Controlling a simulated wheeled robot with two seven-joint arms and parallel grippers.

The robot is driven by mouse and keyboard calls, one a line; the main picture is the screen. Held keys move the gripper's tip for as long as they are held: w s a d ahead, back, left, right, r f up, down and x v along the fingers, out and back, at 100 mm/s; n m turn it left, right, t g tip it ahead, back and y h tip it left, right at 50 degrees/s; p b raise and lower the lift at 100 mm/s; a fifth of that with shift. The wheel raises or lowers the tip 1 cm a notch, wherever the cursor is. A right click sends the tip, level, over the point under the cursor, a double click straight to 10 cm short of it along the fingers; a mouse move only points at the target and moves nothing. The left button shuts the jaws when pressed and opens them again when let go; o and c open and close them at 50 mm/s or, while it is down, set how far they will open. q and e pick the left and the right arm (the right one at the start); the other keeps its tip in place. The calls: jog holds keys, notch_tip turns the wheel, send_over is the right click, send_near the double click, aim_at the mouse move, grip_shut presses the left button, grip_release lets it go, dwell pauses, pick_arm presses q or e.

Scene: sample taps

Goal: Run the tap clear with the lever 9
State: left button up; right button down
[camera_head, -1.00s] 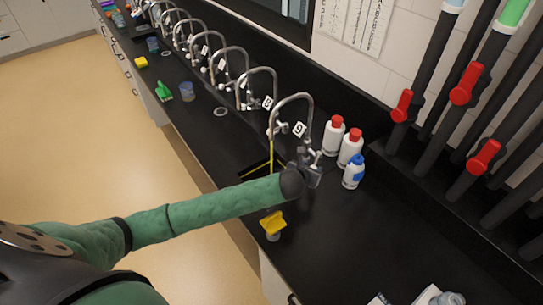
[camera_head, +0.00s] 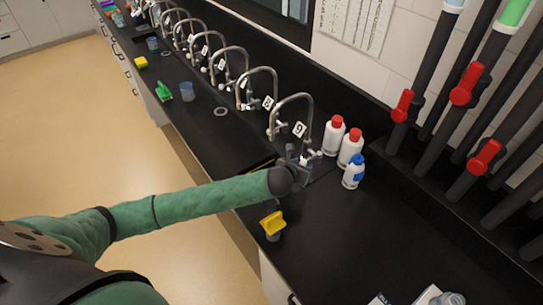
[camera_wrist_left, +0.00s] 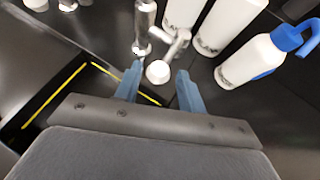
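Tap 9 is a tall curved metal spout (camera_head: 293,97) with a white label "9" (camera_head: 299,129), at the near end of the tap row. Its lever (camera_wrist_left: 181,42) ends in a white round knob (camera_wrist_left: 157,72) in the left wrist view. My left gripper (camera_head: 304,160) is at the foot of this tap. In the left wrist view, its two blue fingertips (camera_wrist_left: 159,82) are apart, one each side of the knob, with gaps showing. The gripper partly hides the tap's base in the head view. No stream shows below the spout. My right gripper is not in view.
Two white bottles with red caps (camera_head: 334,135) (camera_head: 350,147) and a white bottle with a blue top (camera_head: 353,172) stand close right of tap 9. Tap 8 (camera_head: 262,72) is beyond it. A yellow-topped object (camera_head: 272,224) is near the counter's front edge.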

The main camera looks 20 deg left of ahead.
pick_arm(q)
jog(key=v, duration=0.5)
jog(key=shift+s+r, duration=0.1)
jog(key=shift+s, duration=0.05)
jog(key=shift+a, duration=0.1)
dwell(0.4)
